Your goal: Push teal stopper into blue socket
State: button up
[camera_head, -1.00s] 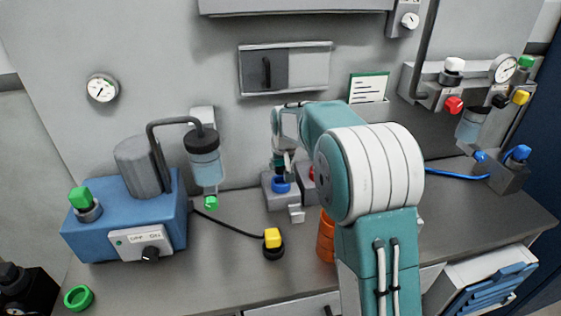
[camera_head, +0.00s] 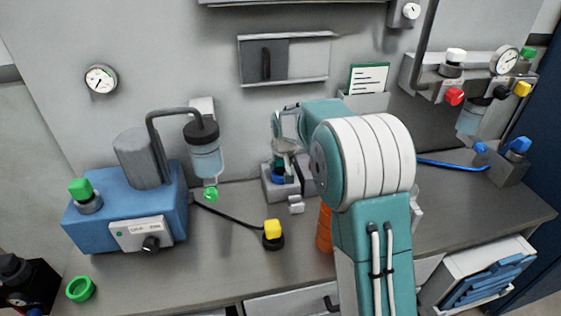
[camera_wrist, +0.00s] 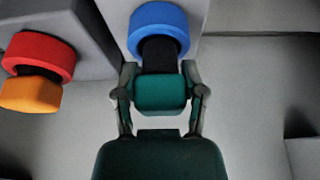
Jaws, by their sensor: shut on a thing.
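The teal stopper (camera_wrist: 160,93) is between the two fingers of my gripper (camera_wrist: 160,98), which is shut on it. A dark neck runs from the stopper to the blue socket (camera_wrist: 158,24), a thick ring on a grey block. The neck's end lies at or inside the ring's opening; how deep I cannot tell. The teal head stands apart from the ring. In the head view my gripper (camera_head: 284,164) is directly over the blue socket (camera_head: 279,179), which it partly hides.
A red ring (camera_wrist: 38,52) with an orange stopper (camera_wrist: 30,94) sits left of the blue socket in the wrist view. A small grey block (camera_head: 296,204) lies in front of the socket block. An orange cylinder (camera_head: 325,232) stands close beside my arm. A yellow-topped plug (camera_head: 272,232) is front left.

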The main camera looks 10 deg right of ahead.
jog(key=shift+f, duration=0.75)
jog(key=shift+s+f, duration=0.15)
jog(key=shift+f, duration=0.1)
jog(key=o, duration=1.2)
jog(key=shift+f, duration=0.1)
jog(key=shift+r, duration=0.2)
jog(key=shift+r, duration=0.15)
jog(key=v, duration=1.1)
jog(key=shift+r, duration=0.2)
